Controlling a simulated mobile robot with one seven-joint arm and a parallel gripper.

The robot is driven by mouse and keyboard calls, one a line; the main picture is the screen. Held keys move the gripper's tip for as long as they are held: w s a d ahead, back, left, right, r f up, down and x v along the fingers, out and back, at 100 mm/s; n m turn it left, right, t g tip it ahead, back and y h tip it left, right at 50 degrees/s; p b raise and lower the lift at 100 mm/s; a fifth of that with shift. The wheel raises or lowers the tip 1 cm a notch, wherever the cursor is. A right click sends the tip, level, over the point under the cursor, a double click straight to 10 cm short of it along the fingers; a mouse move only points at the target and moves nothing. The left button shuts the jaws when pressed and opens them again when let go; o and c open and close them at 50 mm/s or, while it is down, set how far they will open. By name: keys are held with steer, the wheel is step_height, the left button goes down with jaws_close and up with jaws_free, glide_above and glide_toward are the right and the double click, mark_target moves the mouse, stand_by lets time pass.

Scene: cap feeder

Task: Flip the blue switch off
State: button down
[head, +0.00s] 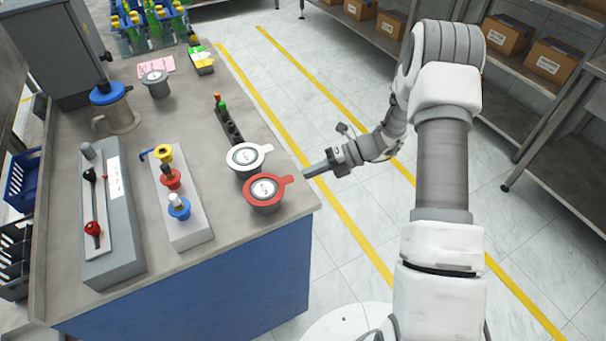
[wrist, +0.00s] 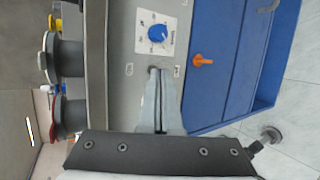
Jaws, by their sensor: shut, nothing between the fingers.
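In the wrist view a blue rotary switch (wrist: 157,33) sits on a small square white plate with markings, on the grey side face of the bench. Its exact setting is too small to read. My gripper (wrist: 157,71) is shut and empty, its fingertips pointing toward the plate and just short of it in the picture. Whether they touch the panel I cannot tell. In the head view my gripper (head: 309,172) is beside the bench's right edge, near the red-lidded pot (head: 265,192). The blue rotary switch is hidden in the head view.
An orange handle (wrist: 202,61) sits on the blue cabinet, right of the switch in the wrist view. A white-lidded pot (head: 247,159) stands near the bench edge. A block carries yellow, red and blue (head: 179,208) controls. Floor right of the bench is clear.

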steer(key=shift+r+p, duration=0.75)
steer(key=shift+r, duration=0.05)
steer(key=p+v, duration=0.1)
steer(key=v, duration=1.6)
steer(key=shift+d+p, duration=0.25)
steer(key=shift+p, duration=0.1)
steer(key=shift+r, duration=0.15)
